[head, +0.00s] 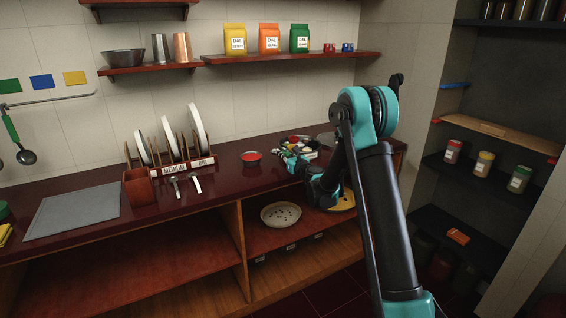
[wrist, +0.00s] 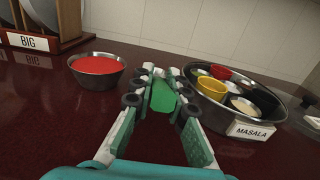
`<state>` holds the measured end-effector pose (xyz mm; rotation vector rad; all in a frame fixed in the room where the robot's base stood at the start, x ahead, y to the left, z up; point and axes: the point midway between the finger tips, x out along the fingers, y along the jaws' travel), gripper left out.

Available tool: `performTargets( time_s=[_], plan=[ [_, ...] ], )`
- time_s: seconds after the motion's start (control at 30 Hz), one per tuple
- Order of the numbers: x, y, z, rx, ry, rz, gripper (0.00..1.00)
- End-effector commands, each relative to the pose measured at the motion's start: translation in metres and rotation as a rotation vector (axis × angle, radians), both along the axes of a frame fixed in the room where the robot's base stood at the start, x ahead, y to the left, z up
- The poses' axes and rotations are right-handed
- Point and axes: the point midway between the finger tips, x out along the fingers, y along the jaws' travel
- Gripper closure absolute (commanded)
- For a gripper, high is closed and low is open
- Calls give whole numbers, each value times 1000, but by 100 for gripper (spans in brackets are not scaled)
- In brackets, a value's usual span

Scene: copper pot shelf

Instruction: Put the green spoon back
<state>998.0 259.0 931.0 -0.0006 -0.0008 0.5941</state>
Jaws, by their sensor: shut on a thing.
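My gripper (wrist: 160,82) is shut on a small green thing, apparently the green spoon (wrist: 162,98), low over the dark red counter. Only part of the spoon shows between the fingers. In the head view my gripper (head: 288,154) is at the back of the counter, and the spoon cannot be made out there. Right of the fingers in the wrist view stands a round steel tin labelled MASALA (wrist: 252,131). It holds several small cups, among them a yellow cup (wrist: 211,86) and a red cup (wrist: 221,72).
A steel bowl of red powder (wrist: 97,68) stands left of the fingers. A plate rack (head: 170,168) with white plates stands further left. A green-handled ladle (head: 12,130) hangs from the wall rail. The counter between bowl and tin is clear except for my gripper.

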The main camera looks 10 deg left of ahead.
Motion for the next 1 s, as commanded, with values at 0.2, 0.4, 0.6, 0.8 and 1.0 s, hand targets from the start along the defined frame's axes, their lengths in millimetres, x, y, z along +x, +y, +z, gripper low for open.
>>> performTargets(
  time_s=[0.2,0.4,0.6,0.8,1.0],
  plan=[
    [0,0,-21,0,0,0,100],
    [0,0,-39,0,0,0,100],
    [0,0,-39,0,0,0,100],
    [0,0,-41,0,0,0,76],
    [0,0,-41,0,0,0,65]
  ],
)
